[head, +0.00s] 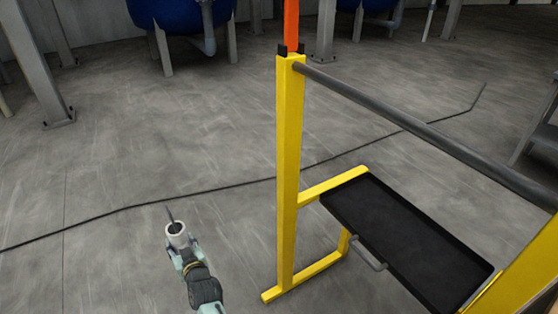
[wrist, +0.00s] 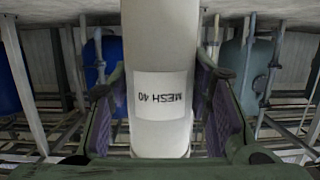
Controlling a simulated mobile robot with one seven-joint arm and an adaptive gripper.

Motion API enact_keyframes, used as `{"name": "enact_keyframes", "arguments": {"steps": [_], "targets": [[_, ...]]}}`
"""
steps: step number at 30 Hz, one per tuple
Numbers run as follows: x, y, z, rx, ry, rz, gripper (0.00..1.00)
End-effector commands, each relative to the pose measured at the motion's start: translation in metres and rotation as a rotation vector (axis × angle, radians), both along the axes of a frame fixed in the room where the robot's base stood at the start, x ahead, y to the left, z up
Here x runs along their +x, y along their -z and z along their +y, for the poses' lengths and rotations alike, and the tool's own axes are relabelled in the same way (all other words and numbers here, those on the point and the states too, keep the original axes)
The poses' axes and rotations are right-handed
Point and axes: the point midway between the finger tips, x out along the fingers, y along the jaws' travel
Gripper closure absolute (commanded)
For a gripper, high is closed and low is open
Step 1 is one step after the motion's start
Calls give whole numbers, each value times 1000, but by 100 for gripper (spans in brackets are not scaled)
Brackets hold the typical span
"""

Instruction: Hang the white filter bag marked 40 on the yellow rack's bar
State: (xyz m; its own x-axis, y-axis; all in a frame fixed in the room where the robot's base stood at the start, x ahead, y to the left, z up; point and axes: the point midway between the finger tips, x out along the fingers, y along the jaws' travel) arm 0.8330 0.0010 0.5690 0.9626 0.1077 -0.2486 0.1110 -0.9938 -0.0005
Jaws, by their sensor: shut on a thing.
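The white filter bag (wrist: 160,58) is a pale cylinder with a label reading MESH 40, upside down in the wrist view. My gripper (wrist: 160,105) is shut on it, with a finger on each side. In the head view the bag (head: 176,231) is a short white tube with a dark round opening and a thin grey piece sticking up from it. My gripper (head: 180,250) is in the lower middle, left of the yellow rack (head: 288,170). The rack's grey bar (head: 420,130) runs from the near post's top toward the right. The bag is apart from the bar.
A black tray (head: 400,245) with a handle sits low in the rack. An orange upright (head: 291,22) rises above the post. A dark cable (head: 130,207) crosses the floor. Blue tanks (head: 180,12) stand at the back. The floor left of the rack is mostly clear.

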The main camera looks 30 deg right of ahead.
Motion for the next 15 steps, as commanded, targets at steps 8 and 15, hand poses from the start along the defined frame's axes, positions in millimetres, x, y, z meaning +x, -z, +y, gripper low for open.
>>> {"name": "enact_keyframes", "arguments": {"steps": [8, 15], "targets": [[26, -149, -71, 1, 280, -16, 75], [-13, -267, -143, 13, 671, -17, 75]]}}
